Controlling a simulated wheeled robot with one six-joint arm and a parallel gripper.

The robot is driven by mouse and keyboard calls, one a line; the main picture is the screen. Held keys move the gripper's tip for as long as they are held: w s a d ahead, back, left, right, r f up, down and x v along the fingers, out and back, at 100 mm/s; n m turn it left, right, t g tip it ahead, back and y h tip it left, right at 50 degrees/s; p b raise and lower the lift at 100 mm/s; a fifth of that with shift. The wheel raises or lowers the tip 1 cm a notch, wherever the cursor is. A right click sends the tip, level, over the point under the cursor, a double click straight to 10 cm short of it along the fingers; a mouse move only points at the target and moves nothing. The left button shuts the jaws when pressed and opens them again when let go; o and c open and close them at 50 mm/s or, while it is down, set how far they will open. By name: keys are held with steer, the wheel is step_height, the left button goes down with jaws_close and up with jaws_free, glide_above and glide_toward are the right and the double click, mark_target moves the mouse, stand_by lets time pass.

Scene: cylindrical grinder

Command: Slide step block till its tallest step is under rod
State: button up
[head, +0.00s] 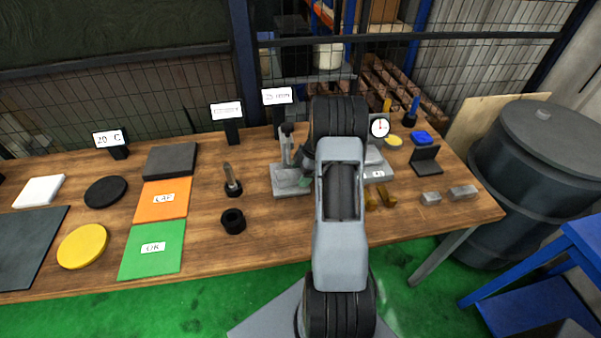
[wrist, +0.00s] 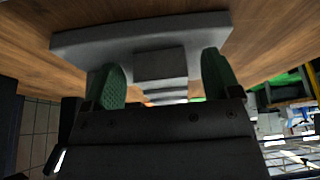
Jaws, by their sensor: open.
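In the wrist view the grey step block (wrist: 160,62) shows its steps between the two green finger pads of my gripper (wrist: 163,78). The jaws are open; a small gap appears on either side of the block, and contact cannot be told. The block is on or just in front of a wide grey base plate (wrist: 75,42). In the head view a grey stand with a post (head: 287,150) and flat base is just left of my arm, and a green finger pad (head: 305,182) shows beside it. The rod cannot be made out; my arm hides much of this spot.
A dial gauge (head: 380,127) stands right of my arm. A black ring (head: 233,221) and an upright pin (head: 232,181) are to the left. Brass pieces (head: 388,197) and small grey blocks (head: 462,192) lie to the right. Bare wood lies along the front edge.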

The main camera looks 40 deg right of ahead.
jaws_close()
stand_by(0.8)
